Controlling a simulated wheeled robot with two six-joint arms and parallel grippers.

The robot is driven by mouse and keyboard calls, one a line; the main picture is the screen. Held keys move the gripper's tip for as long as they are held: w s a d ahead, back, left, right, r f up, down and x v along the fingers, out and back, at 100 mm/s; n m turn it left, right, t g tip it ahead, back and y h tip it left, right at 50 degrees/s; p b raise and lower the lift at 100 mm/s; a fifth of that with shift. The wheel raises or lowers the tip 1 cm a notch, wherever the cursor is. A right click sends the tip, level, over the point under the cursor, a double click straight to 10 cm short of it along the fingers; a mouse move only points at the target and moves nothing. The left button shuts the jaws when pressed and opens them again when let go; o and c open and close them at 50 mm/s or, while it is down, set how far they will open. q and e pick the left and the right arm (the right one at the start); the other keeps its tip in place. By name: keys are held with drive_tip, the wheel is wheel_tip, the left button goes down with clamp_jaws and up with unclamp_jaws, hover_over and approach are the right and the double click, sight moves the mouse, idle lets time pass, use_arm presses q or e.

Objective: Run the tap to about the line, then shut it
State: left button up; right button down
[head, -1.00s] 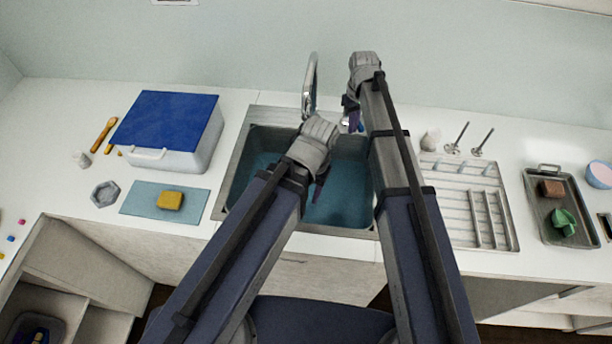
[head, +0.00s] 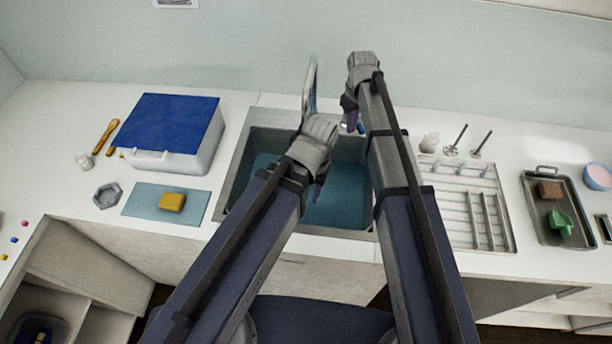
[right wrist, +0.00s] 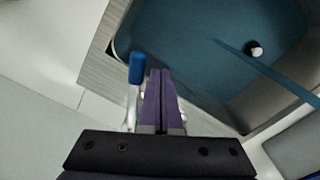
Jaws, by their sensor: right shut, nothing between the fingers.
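The steel sink (head: 232,185) is in the middle of the head view, its basin blue-teal inside. A chrome tap (head: 310,85) stands at its back edge. The blue tap handle (right wrist: 136,68) is just left of my right gripper (right wrist: 160,75) in the right wrist view; I cannot tell whether they touch. My right gripper (head: 350,122) is shut and empty behind the sink. My left gripper (head: 319,190) is over the basin, its jaws too hidden to judge. A thin blue streak crosses the basin in the right wrist view, possibly water. I cannot make out a fill line.
Left of the sink are a blue-lidded box (head: 170,130), a yellow sponge (head: 171,201) on a blue mat (head: 140,205) and a grey hexagonal dish (head: 107,195). Right are a drying rack (head: 470,225) and a metal tray (head: 575,190). My arms cover part of the sink.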

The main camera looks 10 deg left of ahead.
wheel_tip(320, 180, up, 3)
drive_tip(key=p, duration=0.2)
drive_tip(key=shift+r+p, duration=0.1)
drive_tip(key=shift+p, duration=0.3)
drive_tip(key=w+d, duration=0.2)
drive_tip(key=d, duration=0.3)
drive_tip(key=shift+d, duration=0.4)
drive_tip(key=shift+f+b, duration=2.25)
drive_tip(key=shift+b, duration=0.05)
idle(4.0)
